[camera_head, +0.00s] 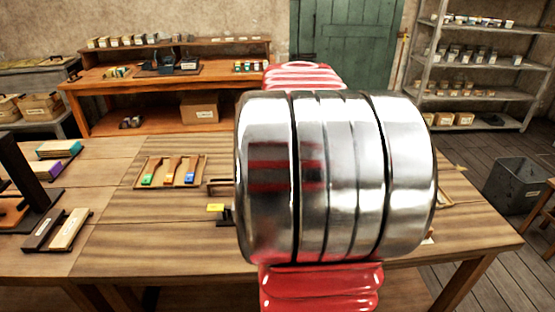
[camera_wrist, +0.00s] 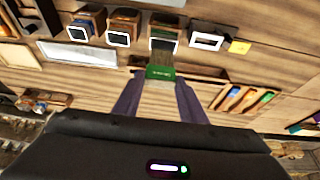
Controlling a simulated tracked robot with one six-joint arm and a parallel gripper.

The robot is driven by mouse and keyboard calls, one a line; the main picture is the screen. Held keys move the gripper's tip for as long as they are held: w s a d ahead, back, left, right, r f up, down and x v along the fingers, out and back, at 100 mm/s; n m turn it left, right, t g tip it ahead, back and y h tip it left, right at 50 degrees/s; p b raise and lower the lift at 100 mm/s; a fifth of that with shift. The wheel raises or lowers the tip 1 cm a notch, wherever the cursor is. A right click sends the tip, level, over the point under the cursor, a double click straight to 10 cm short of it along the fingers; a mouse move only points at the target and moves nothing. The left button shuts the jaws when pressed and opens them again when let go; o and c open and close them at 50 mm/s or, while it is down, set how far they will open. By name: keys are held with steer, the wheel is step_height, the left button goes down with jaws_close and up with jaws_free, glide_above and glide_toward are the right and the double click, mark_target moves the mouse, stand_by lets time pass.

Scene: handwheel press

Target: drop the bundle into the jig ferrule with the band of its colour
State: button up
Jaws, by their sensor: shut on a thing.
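In the wrist view my gripper (camera_wrist: 160,88) is shut on a bundle (camera_wrist: 161,72) with a green band. Its brownish bristles (camera_wrist: 166,56) point away from the gripper, toward the jig. The jig ferrules are a row of blocks with white-edged square mouths. They include a far left one (camera_wrist: 78,32), a second one (camera_wrist: 118,39), one in line with the bundle (camera_wrist: 163,45) and a right one (camera_wrist: 206,41). In the head view my arm hides the gripper and bundle.
A wooden tray (camera_head: 137,182) with green, orange and blue items lies on the table, left of my arm in the head view. A yellow block (camera_head: 215,208) sits near it.

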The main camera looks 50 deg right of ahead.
steer(key=shift+f, duration=2.1)
steer(key=shift+f, duration=2.1)
steer(key=o, duration=1.2)
steer(key=shift+a+r, duration=0.1)
steer(key=shift+r, duration=0.05)
steer(key=v, duration=1.3)
steer(key=shift+s+a+r, duration=0.1)
steer(key=shift+s+r, duration=0.05)
steer(key=shift+s, duration=0.05)
